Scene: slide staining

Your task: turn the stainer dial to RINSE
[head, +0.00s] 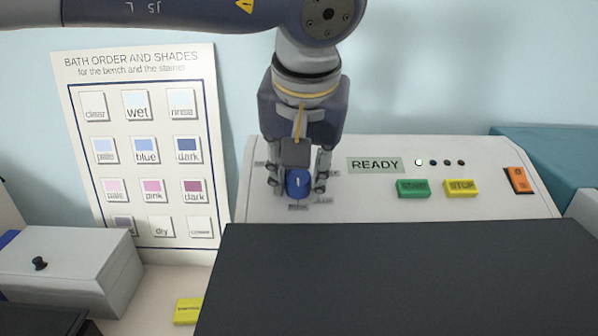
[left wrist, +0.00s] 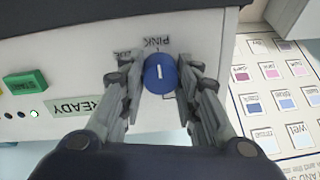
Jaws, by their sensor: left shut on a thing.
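The stainer dial (head: 298,184) is a round blue knob with a white line, low on the left of the stainer's sloping white panel. In the left wrist view the dial (left wrist: 160,73) sits between my two fingers, its white line running roughly up and down that picture. My left gripper (head: 298,186) comes down from above and is shut on the dial, one finger on each side. Small labels ring the dial; PINK (left wrist: 157,42) is readable, others are partly covered by the fingers. I cannot read a RINSE label at the dial. My right gripper is out of view.
A READY display (head: 375,165), small lamps, a green START button (head: 413,188), a yellow STOP button (head: 461,188) and an orange switch (head: 518,180) lie right of the dial. A dark flat cover (head: 400,275) fills the front. A shade chart (head: 140,65) stands left.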

